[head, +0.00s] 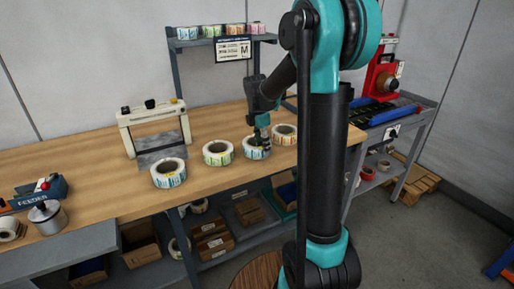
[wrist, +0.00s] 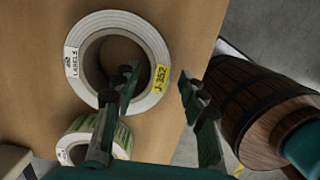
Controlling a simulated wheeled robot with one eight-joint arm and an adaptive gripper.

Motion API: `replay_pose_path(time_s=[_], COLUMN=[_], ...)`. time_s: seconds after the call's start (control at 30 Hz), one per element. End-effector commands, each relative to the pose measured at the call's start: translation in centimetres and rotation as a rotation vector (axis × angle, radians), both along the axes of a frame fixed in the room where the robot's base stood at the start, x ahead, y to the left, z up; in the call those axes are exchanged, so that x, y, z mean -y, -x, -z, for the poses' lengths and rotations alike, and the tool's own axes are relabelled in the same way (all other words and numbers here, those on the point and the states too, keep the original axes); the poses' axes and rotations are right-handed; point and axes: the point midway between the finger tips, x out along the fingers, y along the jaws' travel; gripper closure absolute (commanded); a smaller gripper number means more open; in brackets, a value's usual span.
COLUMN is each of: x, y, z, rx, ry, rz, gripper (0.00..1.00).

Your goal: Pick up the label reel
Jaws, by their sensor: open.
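A white label reel (wrist: 152,45) with a yellow tag and a white tag lies flat on the bench in the wrist view. It appears to be the blue-green-printed reel (head: 250,153) under my arm in the head view. My gripper (wrist: 157,75) is open, its fingers on either side of the reel's lower-right wall. One finger overlaps the core hole and the other is outside the outer rim. I cannot tell how far down the fingertips reach. In the head view my gripper (head: 261,137) partly hides the reel.
A green-printed reel (head: 218,153) stands close to the left, with a blue-printed reel (head: 169,173) beyond. An orange-printed reel (head: 289,131) is close on the right. A white-framed device (head: 153,113) and a shelf (head: 190,42) stand behind. The bench's left middle (head: 95,165) is clear.

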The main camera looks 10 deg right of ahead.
Motion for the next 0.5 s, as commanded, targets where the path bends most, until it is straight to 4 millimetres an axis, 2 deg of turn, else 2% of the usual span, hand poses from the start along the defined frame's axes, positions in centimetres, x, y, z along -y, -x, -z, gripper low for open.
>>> replay_pose_path(time_s=[0.13,0.4,0.5], x=[0.1,0.2,0.2], y=[-0.1,-0.1,-0.1], z=[1.6,1.9,1.9], rx=[0.0,0.0,0.0], ry=[0.0,0.0,0.0], rz=[-0.001,-0.001,-0.001], gripper=[0.58,0.58,0.69])
